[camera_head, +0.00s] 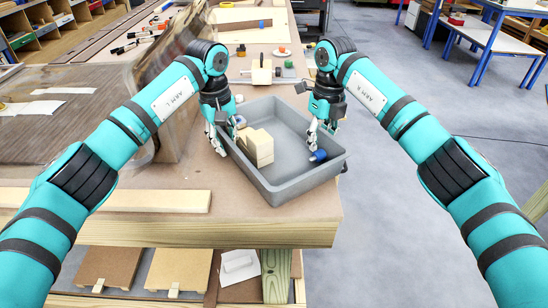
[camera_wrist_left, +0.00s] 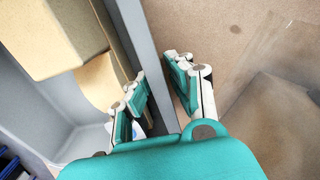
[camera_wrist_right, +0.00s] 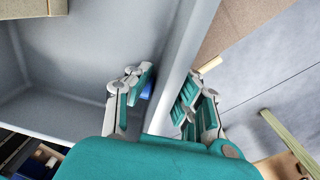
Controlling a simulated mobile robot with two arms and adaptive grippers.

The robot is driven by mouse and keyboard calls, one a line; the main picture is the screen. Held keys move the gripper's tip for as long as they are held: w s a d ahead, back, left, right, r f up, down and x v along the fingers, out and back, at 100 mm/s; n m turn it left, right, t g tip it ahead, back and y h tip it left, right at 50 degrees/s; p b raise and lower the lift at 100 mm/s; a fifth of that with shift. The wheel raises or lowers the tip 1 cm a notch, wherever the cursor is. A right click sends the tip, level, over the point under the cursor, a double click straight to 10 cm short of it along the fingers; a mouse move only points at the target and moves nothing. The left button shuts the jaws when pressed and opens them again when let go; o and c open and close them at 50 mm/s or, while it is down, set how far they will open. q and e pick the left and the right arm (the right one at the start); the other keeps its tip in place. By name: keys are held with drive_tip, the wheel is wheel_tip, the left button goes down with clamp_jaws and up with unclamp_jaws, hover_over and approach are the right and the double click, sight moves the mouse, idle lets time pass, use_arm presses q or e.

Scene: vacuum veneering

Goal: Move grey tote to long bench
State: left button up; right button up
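The grey tote (camera_head: 300,184) sits at the right end of a brown-topped workbench (camera_head: 225,205). It holds pale wooden blocks (camera_head: 259,147) and a blue item (camera_head: 318,156) near its right wall. My left gripper (camera_head: 222,133) is at the left wall, one finger inside and one outside; the wall (camera_wrist_left: 138,25) runs between its parted fingers (camera_wrist_left: 160,85). My right gripper (camera_head: 323,127) straddles the right wall likewise, its parted fingers (camera_wrist_right: 168,88) either side of the wall (camera_wrist_right: 184,50). Both look open; whether any pad touches the wall is unclear. I cannot tell which bench is the long bench.
A pale timber strip (camera_head: 140,200) and a large curved brown panel (camera_head: 165,100) lie left of the tote. Small items, including a green block (camera_head: 289,64), lie behind it. Blue-legged benches (camera_head: 490,38) stand at the back right. Grey floor (camera_head: 420,90) is clear to the right.

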use_arm(q)
drive_tip(key=shift+o, duration=0.5)
use_arm(e)
drive_tip(key=shift+o, duration=0.5)
use_arm(q)
drive_tip(key=shift+r, duration=0.15)
use_arm(e)
drive_tip(key=shift+r, duration=0.3)
use_arm(q)
wheel_tip(320, 180, up, 12)
drive_tip(key=shift+s+a, duration=0.15)
drive_tip(key=shift+a, duration=0.15)
use_arm(e)
wheel_tip(320, 180, up, 11)
drive_tip(key=shift+w+d+r, duration=0.2)
drive_tip(key=shift+d, duration=0.1)
